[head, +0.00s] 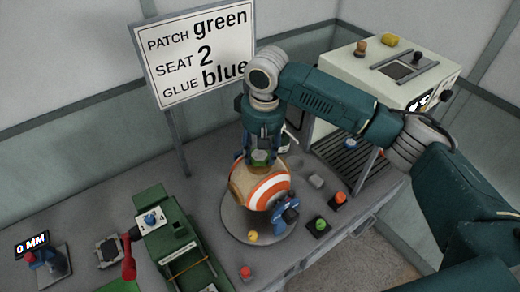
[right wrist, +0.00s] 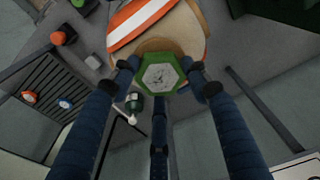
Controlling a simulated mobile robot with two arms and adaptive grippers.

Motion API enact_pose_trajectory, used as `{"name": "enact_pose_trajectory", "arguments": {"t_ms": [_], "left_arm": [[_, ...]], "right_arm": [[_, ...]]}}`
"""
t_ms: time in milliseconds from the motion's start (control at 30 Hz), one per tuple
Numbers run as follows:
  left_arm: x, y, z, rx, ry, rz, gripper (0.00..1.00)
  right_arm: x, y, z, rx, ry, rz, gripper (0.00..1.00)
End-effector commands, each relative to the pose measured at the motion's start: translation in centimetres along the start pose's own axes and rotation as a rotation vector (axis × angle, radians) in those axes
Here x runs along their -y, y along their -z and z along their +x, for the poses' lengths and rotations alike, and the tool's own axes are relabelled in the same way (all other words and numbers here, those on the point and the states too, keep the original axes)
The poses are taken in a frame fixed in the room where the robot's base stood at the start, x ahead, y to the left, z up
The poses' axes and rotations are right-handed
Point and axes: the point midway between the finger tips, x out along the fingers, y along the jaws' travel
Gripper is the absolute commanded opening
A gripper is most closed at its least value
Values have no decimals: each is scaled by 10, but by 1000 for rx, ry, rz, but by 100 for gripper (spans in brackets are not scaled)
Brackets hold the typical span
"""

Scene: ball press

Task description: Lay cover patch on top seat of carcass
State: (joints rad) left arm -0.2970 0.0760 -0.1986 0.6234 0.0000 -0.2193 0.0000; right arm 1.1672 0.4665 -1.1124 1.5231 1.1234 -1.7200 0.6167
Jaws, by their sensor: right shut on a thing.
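The carcass (head: 266,192) is a tan ball with orange and white panels, standing on a round grey plate (head: 233,222). My right gripper (head: 262,154) is above the top of the carcass, fingers pointing down. It is shut on the green hexagonal cover patch (head: 261,158). In the right wrist view the patch (right wrist: 176,87) has a pale grey middle and sits between the fingertips (right wrist: 160,77), over the tan part of the carcass (right wrist: 148,47). The top seat is hidden under the patch. I cannot tell whether the patch touches it. My left gripper is not in view.
A sign (head: 195,52) reads patch green, seat 2, glue blue. A blue device (head: 287,212) is at the carcass front. A pale machine (head: 372,83) stands right, a green press (head: 168,232) with red lever left. Red and green buttons (head: 320,225) line the front.

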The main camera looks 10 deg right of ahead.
Motion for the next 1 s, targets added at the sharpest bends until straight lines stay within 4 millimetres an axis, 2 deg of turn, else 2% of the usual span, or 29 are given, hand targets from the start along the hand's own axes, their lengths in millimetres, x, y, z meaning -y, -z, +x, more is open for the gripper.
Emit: {"name": "enact_pose_trajectory", "arguments": {"t_ms": [133,467,500,567,867,1000], "left_arm": [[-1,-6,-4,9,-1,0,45],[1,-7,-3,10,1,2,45],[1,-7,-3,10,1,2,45],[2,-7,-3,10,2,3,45],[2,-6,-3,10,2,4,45],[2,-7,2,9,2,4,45]], "right_arm": [[0,-1,9,0,0,0,25],[0,-1,12,-1,0,0,25],[0,-1,12,-1,0,0,52],[0,-1,12,-1,0,0,64],[0,-1,11,-1,0,0,65],[0,0,3,-4,1,-1,65]]}}
